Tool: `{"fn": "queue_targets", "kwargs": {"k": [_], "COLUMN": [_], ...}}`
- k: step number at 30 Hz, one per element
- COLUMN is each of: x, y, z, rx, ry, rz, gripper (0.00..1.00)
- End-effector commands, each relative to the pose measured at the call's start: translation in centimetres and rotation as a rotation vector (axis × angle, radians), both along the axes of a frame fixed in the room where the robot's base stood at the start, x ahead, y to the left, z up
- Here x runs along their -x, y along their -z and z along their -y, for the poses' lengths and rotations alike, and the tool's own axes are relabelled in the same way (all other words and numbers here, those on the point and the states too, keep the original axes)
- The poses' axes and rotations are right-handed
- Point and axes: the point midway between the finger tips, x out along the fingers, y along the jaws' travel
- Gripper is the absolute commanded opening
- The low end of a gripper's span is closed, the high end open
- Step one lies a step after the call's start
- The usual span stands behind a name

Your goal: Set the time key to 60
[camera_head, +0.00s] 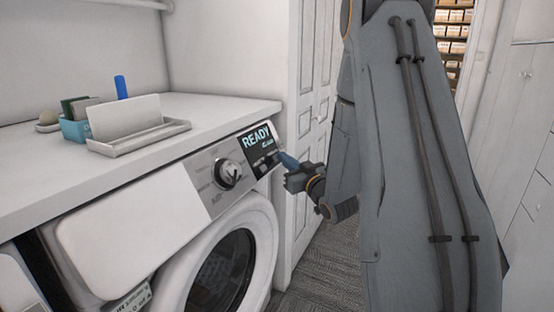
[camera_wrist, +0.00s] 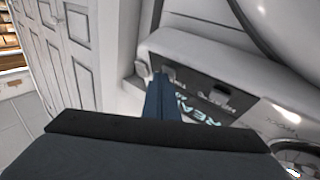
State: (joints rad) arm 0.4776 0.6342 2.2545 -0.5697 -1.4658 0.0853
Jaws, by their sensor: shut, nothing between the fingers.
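The washing machine (camera_head: 232,262) stands under the counter with a round dial (camera_head: 228,174) on its front panel. Right of the dial, a dark display (camera_head: 258,142) reads "READY", with smaller text below that is too small to read surely. Small keys (camera_head: 265,160) sit under the text. My gripper (camera_head: 284,157) is at the right end of the panel, its blue fingers shut and empty, tips close to the display's right side. In the wrist view the fingers (camera_wrist: 160,90) point at the panel beside the display (camera_wrist: 195,108), partly covering it. I cannot tell if they touch.
The white counter (camera_head: 220,105) above holds a white tray (camera_head: 140,138) with a white card, a blue box (camera_head: 75,130) and a blue upright object (camera_head: 121,87). A white panelled door (camera_head: 305,120) stands right of the machine. Carpet (camera_head: 325,275) is clear below.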

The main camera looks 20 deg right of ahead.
Motion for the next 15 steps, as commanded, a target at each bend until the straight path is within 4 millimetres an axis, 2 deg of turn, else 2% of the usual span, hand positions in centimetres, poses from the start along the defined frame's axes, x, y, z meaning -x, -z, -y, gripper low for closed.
{"fn": "queue_targets", "kwargs": {"k": [15], "x": [1.1], "y": [-0.8], "z": [0.8], "rx": [0.0], "ry": [0.0], "rz": [0.0], "gripper": [0.0]}}
